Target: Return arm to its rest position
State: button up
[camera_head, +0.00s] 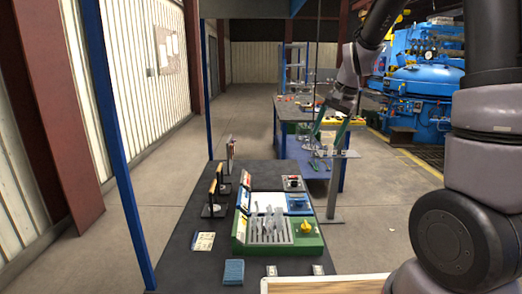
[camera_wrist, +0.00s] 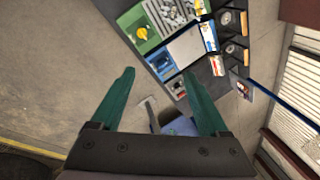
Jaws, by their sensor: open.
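My gripper (camera_head: 329,131) is in the middle of the head view, at the end of my bent arm that comes in from the right. Its two green fingers are spread apart and nothing is between them. In the wrist view my gripper (camera_wrist: 160,92) also shows open and empty, with the floor, a small grey stand and part of the workbench beyond it. In the head view it hangs in front of the far table, above the grey post stand (camera_head: 336,185). My arm is raised and reaches forward.
A dark workbench (camera_head: 180,262) stands below, bearing a green control panel (camera_head: 285,249) with a yellow knob, and upright handled tools. A far table (camera_head: 289,118) lies behind my gripper. A blue furnace (camera_head: 420,82) stands at the right. A blue post (camera_head: 117,150) rises at the left. Floor left is clear.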

jog(key=s+d+r+n+t, duration=0.1)
jog(key=s+d+r+t, duration=0.1)
jog(key=s+r, duration=0.5)
jog(key=s+d+r+n+t, duration=0.2)
jog(key=s+r, duration=0.5)
jog(key=s, duration=0.8)
jog(key=shift+s, duration=0.25)
